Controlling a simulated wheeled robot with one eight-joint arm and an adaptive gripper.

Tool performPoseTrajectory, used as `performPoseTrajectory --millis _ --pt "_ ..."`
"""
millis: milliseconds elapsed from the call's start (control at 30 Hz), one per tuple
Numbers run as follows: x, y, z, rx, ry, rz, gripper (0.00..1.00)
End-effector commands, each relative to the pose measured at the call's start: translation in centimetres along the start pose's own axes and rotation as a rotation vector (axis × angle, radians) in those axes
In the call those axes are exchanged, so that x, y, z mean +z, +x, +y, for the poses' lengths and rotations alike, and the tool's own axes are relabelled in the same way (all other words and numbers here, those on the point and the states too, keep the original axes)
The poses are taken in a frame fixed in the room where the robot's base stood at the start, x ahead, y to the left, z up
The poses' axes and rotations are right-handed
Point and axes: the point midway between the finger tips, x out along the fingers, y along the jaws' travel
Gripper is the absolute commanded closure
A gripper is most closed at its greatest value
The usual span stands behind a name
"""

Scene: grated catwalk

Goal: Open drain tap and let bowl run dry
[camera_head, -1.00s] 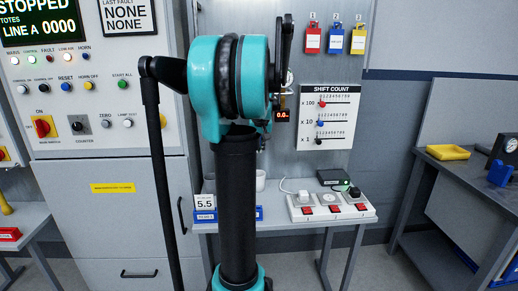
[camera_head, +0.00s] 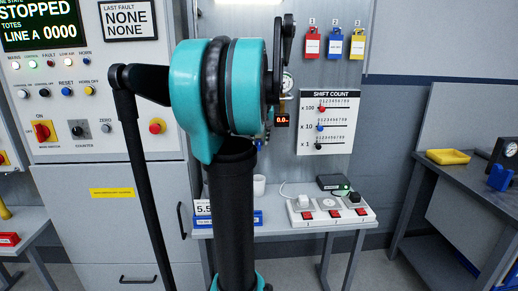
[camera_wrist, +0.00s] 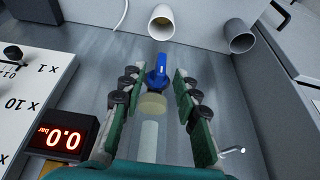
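In the wrist view, a blue drain tap (camera_wrist: 158,74) lies between the two fingers of my gripper (camera_wrist: 156,84). The green-padded fingers are open, with a gap visible on each side of the tap. A pale yellowish round part (camera_wrist: 152,105) adjoins the tap, and a pale, translucent-looking cylinder (camera_wrist: 150,140) lies beyond it toward my palm. I cannot tell which part is the bowl or whether it holds liquid.
A red digital readout (camera_wrist: 66,138) shows 0.0 bar. A white cup (camera_wrist: 163,22) and a grey cup (camera_wrist: 238,36) are near the top of the wrist view. A power strip (camera_head: 330,210) sits on the bench. The shift count board (camera_head: 328,122) hangs right of my arm.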

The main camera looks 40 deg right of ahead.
Motion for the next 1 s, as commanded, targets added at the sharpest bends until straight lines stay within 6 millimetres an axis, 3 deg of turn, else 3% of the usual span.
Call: performPoseTrajectory --millis 100,300,1000 --pt "0.0 -2.0 0.0 0.0 0.0 0.0 0.69" --pt "0.0 -3.7 0.0 0.0 0.0 0.0 0.69" --pt "0.0 -4.0 0.0 0.0 0.001 0.0 0.69"
